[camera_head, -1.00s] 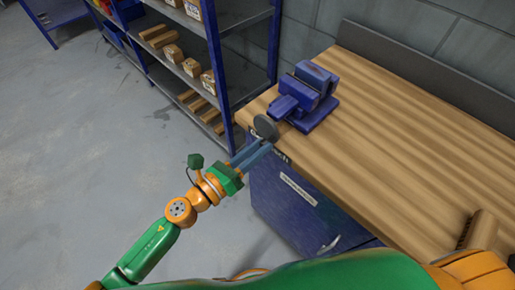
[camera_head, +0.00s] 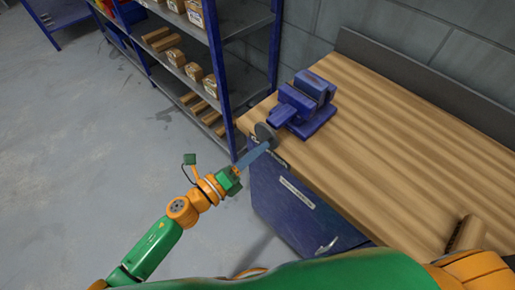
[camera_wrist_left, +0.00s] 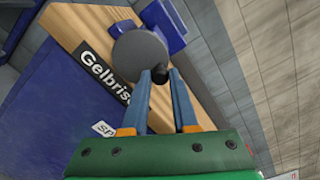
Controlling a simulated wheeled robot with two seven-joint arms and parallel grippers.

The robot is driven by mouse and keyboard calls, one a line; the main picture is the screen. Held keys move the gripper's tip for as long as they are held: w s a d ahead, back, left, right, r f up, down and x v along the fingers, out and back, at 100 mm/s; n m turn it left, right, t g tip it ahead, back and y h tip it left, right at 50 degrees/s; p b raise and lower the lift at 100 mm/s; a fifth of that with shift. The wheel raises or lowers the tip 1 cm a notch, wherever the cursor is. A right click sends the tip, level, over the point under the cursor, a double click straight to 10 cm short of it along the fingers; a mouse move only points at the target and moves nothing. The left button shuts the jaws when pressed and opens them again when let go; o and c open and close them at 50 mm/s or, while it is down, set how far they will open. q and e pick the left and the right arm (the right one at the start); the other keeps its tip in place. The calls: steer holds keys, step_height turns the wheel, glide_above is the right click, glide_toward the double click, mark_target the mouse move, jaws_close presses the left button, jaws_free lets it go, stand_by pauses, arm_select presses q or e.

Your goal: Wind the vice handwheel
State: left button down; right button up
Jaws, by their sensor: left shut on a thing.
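The blue vice (camera_head: 303,105) stands on the wooden workbench near its left end. Its round grey handwheel (camera_head: 264,132) faces the bench's front edge; it also shows as a grey disc in the left wrist view (camera_wrist_left: 139,55). My left gripper (camera_head: 266,147) reaches up from the lower left to the handwheel. In the left wrist view its blue fingers (camera_wrist_left: 160,77) are shut on the dark knob (camera_wrist_left: 158,74) at the wheel's rim. The vice body is partly hidden behind the wheel there. My right gripper is not in view.
The workbench top (camera_head: 400,140) is mostly bare, with a brush (camera_head: 468,232) near its front right. A blue cabinet (camera_head: 290,195) is under the bench. A blue shelf rack (camera_head: 215,60) with boxes stands close behind on the left. Floor at left is clear.

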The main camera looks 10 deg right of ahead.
arm_select(q)
steer(key=shift+r+n, duration=0.1)
steer(key=shift+n, duration=0.2)
steer(key=n, duration=0.1)
steer(key=n+p, duration=0.1)
steer(key=r, duration=0.1)
steer(key=shift+w+a+n+p, duration=0.15)
steer(key=shift+w+n+p, duration=0.15)
steer(key=shift+n, duration=0.1)
steer(key=shift+f+n, duration=0.15)
steer(key=shift+n, duration=0.15)
